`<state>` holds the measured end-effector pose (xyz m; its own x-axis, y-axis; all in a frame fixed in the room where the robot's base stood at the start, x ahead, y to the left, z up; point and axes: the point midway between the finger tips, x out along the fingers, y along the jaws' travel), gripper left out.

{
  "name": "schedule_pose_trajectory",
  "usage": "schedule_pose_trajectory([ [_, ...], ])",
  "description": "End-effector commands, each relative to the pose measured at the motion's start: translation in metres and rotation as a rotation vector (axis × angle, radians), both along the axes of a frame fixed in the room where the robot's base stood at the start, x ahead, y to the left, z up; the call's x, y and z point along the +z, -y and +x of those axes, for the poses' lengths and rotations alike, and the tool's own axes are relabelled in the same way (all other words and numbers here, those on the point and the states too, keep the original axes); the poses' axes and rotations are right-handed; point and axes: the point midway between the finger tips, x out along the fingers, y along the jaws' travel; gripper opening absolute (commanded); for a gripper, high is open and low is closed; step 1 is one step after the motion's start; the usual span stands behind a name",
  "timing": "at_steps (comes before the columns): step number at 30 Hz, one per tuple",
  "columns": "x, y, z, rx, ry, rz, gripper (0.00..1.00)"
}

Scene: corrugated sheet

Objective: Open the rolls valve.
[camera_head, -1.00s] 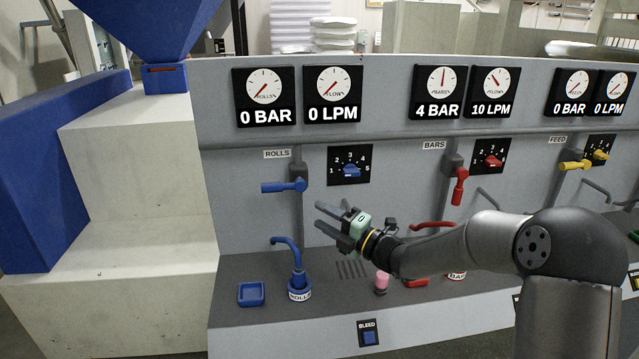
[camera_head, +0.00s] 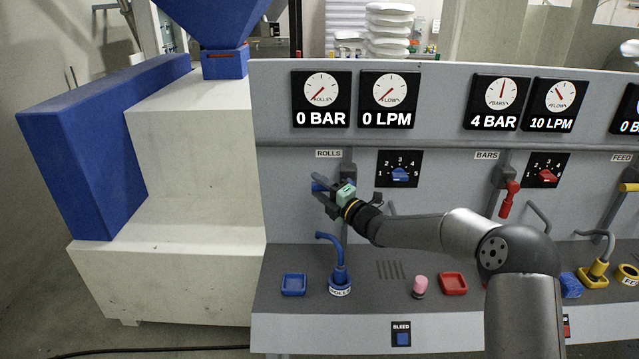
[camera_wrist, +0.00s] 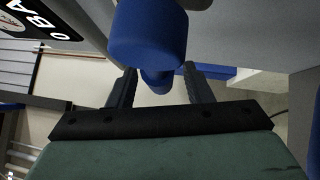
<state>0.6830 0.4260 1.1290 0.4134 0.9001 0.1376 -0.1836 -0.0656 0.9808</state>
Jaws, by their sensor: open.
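The blue rolls valve handle (camera_head: 318,186) is on the grey panel under the ROLLS label (camera_head: 328,153), mostly hidden behind my gripper in the head view. It was horizontal, pointing left, in the earlier head view. My gripper (camera_head: 322,194) is open at the handle, its fingers pointing left. In the wrist view, a large blue rounded part, the valve handle (camera_wrist: 150,38), lies between and beyond the two dark fingers (camera_wrist: 157,88). I cannot tell whether the fingers touch it. The rolls gauges (camera_head: 321,99) read 0 BAR and 0 LPM (camera_head: 390,99).
A blue selector knob (camera_head: 400,174) is right of the valve. The red bars valve handle (camera_head: 510,198) hangs down farther right. Below, the ledge carries a blue hose fitting (camera_head: 339,274), a blue tray (camera_head: 293,285), a pink peg (camera_head: 419,286) and a red tray (camera_head: 453,284).

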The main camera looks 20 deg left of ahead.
Motion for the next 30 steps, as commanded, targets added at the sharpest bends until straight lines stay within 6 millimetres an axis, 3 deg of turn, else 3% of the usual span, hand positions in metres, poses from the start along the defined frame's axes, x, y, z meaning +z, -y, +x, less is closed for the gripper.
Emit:
schedule_pose_trajectory([
  [10, 0.0, -0.004, 0.002, 0.0, 0.0, 0.0, 0.46],
  [15, 0.0, -0.004, 0.002, 0.0, 0.0, 0.0, 0.0],
  [30, -0.011, -0.004, 0.001, 0.001, 0.041, -0.102, 0.0],
])
